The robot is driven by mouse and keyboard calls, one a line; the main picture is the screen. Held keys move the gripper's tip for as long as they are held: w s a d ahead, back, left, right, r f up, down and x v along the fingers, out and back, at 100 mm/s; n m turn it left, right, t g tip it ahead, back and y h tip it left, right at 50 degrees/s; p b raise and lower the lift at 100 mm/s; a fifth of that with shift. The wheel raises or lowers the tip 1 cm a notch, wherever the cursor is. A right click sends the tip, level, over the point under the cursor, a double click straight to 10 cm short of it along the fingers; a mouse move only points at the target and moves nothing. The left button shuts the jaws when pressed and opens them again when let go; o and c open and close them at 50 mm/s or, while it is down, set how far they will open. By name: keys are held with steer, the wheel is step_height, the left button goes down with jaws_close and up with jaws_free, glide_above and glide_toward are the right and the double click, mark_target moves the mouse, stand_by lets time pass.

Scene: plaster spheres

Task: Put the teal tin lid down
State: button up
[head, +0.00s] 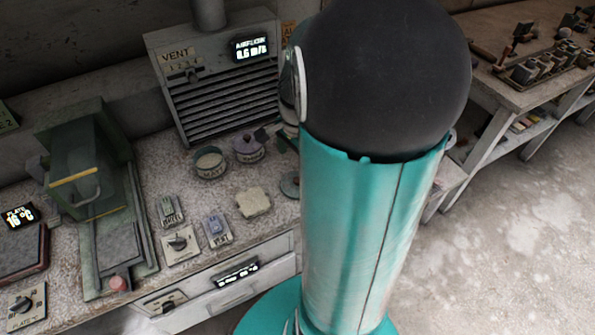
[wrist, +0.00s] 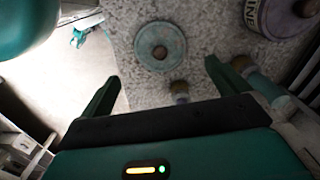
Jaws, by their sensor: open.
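The teal tin lid (wrist: 160,48) is a round grey-teal disc with a brown knob in its middle. In the wrist view it lies on the speckled worktop, near its edge, just beyond my fingertips. In the head view the lid (head: 290,184) is partly hidden by my teal arm. My gripper (wrist: 162,72) is open, its two dark green fingers spread apart, with nothing visibly held between them. The lid looks clear of both fingers.
A purple labelled tin (wrist: 288,16) stands near the lid, beside an open round tin (head: 209,163). A vent unit (head: 220,80) stands behind.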

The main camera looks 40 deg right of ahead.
steer(key=a+r+n+t+h, duration=0.1)
steer(key=a+r+n+t, duration=0.1)
steer(key=a+r+n, duration=0.75)
steer(key=s+a+r+n+t, duration=0.1)
steer(key=s+a+r+n, duration=0.1)
steer(key=a, duration=0.4)
steer(key=s+a+r+n+t+y, duration=0.1)
steer(key=s+a+r+n+t, duration=0.1)
steer(key=a+r+n, duration=0.2)
steer(key=a+n, duration=0.3)
steer(key=shift+s+a+t, duration=0.2)
steer(key=shift+s+t, duration=0.1)
steer(key=shift+s, duration=0.05)
steer(key=shift+d+n, duration=0.1)
steer(key=shift+n, duration=0.15)
